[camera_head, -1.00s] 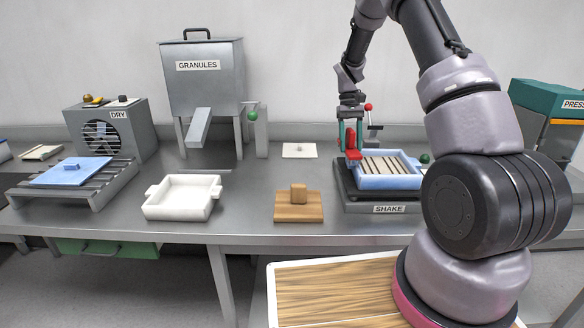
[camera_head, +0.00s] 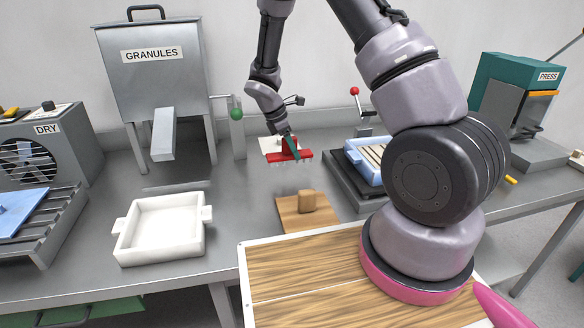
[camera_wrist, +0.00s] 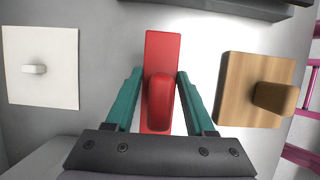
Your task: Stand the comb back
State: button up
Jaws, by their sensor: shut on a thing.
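The red comb (camera_head: 301,156) hangs from my gripper (camera_head: 290,143) in the head view, its bar level and its teeth pointing down above the grey bench. The wrist view shows the comb (camera_wrist: 157,45) from above, with its red handle between the two green fingers of my gripper (camera_wrist: 158,78). The fingers are shut on the handle. In the head view the comb partly hides a white plate (camera_head: 267,146). In the wrist view this plate (camera_wrist: 50,92) lies left of the comb, with a small white peg on it.
A wooden board (camera_head: 290,219) with an upright block lies on the bench in front of the comb. The SHAKE station's blue tray (camera_head: 352,157) is to the right, beside a red-knobbed lever (camera_head: 355,92). A white tray (camera_head: 160,250) sits left. Bare bench lies between.

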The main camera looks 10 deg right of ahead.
jog(key=shift+f, duration=2.75)
jog(key=shift+f, duration=0.15)
jog(key=o, duration=1.3)
